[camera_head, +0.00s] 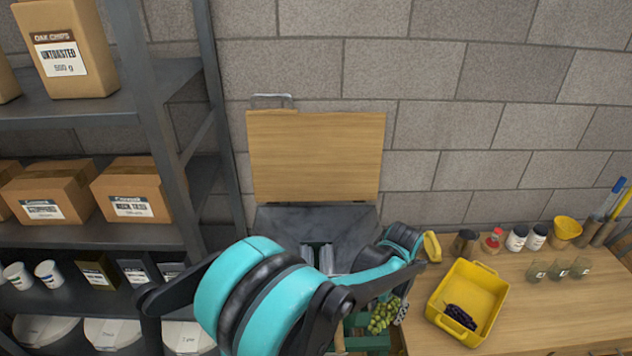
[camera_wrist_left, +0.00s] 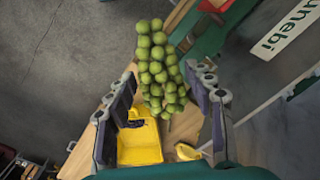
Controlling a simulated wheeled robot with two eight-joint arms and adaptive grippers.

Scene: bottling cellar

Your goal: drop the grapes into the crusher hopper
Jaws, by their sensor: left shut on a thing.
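A bunch of green grapes (camera_head: 384,315) hangs at my left gripper (camera_head: 397,301) in the head view, low and right of centre. In the left wrist view the bunch (camera_wrist_left: 158,68) sits between the two fingers, which are shut on it. The green crusher (camera_head: 366,341) shows in part below and behind my left arm. Its grey hopper (camera_head: 312,220) is partly hidden by the arm. The grapes appear beside the hopper's visible opening, to its right; their height over it is unclear. My right gripper is not in view.
A yellow tray (camera_head: 437,296) with dark grapes (camera_head: 461,317) stands on the wooden table (camera_head: 565,312) at right. A wooden board (camera_head: 316,156) stands against the wall. A metal shelf (camera_head: 75,112) fills the left.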

